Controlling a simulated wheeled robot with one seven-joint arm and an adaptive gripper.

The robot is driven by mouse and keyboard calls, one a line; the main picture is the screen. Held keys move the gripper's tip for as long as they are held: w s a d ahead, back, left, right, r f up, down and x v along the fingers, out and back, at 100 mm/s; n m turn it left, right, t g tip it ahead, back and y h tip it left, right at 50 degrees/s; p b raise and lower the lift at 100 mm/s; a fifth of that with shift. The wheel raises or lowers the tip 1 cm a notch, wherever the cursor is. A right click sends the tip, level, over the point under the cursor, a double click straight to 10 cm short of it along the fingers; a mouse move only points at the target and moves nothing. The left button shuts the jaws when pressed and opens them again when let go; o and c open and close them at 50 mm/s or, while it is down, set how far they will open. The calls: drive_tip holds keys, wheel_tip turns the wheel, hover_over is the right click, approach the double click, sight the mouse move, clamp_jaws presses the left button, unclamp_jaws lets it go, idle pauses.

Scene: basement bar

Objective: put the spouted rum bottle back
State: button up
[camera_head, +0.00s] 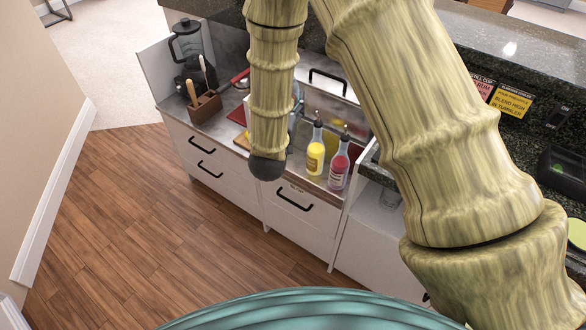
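Two spouted bottles stand upright side by side at the counter's front edge: a yellow one with a dark spout (315,157) and a red one with a dark spout (338,172). Their labels are too small to read, so I cannot tell which, if either, is the rum bottle. My bamboo-patterned arm hangs down just left of them and ends in a dark rounded tip (267,168). It appears apart from both bottles. No fingers show, so I cannot tell whether my gripper is open, shut or holding something.
A wooden holder (205,106) with handled tools and a dark blender or coffee jug (187,44) stand at the counter's left end. White drawers (228,180) lie below. Pink (483,88) and yellow (511,102) signs stand by the raised dark bar top. The wooden floor (130,235) at left is clear.

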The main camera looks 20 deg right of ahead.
drive_tip(key=shift+w+d+f+m+g+h+b, duration=0.65)
drive_tip(key=shift+f+b, duration=1.3)
drive_tip(key=shift+f, duration=2)
drive_tip(key=shift+w+d+f+m+g+h+b, duration=0.15)
drive_tip(key=shift+w+f+m+g+h+b, duration=0.55)
drive_tip(key=shift+f+b, duration=2.25)
drive_tip(key=shift+w+d+f+m+g+h+b, duration=0.1)
drive_tip(key=shift+w+d+f+m+h+b, duration=0.6)
drive_tip(key=shift+f, duration=4.2)
drive_tip(key=shift+w+a+f+n+y+b, duration=0.1)
drive_tip(key=shift+w+a+n+y+b, duration=0.25)
drive_tip(key=shift+n, duration=0.1)
drive_tip(key=o, duration=1.4)
drive_tip(key=v, duration=1.2)
